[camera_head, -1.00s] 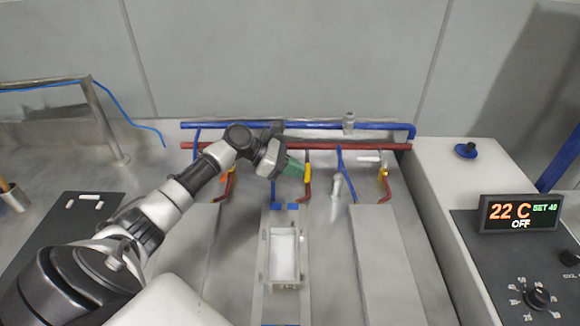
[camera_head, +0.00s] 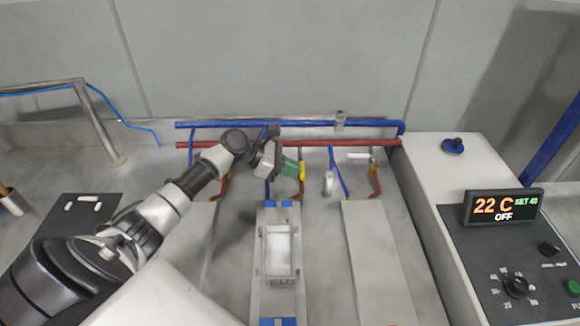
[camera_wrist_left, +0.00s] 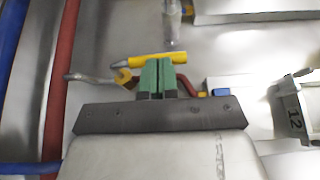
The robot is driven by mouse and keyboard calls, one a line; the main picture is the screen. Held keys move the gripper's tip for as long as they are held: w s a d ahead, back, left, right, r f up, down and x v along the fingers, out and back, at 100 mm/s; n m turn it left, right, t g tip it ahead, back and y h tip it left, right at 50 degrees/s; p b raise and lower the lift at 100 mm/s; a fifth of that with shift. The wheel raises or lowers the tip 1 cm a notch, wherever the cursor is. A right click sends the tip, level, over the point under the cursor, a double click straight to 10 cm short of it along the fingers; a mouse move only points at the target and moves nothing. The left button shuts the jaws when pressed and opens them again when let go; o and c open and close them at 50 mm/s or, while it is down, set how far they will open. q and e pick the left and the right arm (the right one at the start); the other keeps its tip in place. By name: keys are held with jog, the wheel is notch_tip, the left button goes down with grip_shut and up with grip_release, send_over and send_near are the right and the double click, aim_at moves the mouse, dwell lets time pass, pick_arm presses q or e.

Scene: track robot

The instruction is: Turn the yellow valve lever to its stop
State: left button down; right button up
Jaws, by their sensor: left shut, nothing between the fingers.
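The yellow valve lever (camera_head: 302,171) stands at a red branch pipe below the manifold, just right of my left gripper's fingertips in the head view. In the left wrist view, the yellow lever (camera_wrist_left: 150,60) lies nearly level across the picture, just beyond the fingertips, with its metal valve body (camera_wrist_left: 95,78) to the left. My left gripper (camera_head: 290,167) has green fingers. They are pressed together and empty, also in the left wrist view (camera_wrist_left: 163,74). I cannot tell whether they touch the lever. My right gripper is in neither view.
Blue (camera_head: 250,125) and red (camera_head: 340,143) pipes run along the back. A tray-like holder (camera_head: 278,252) with blue ends sits in front of the valve. Another valve with a pale handle (camera_head: 360,156) is to the right. A control box with a display (camera_head: 503,207) stands at the right.

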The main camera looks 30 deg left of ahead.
pick_arm(q)
jog(key=b+v, duration=0.1)
jog(key=v, duration=1)
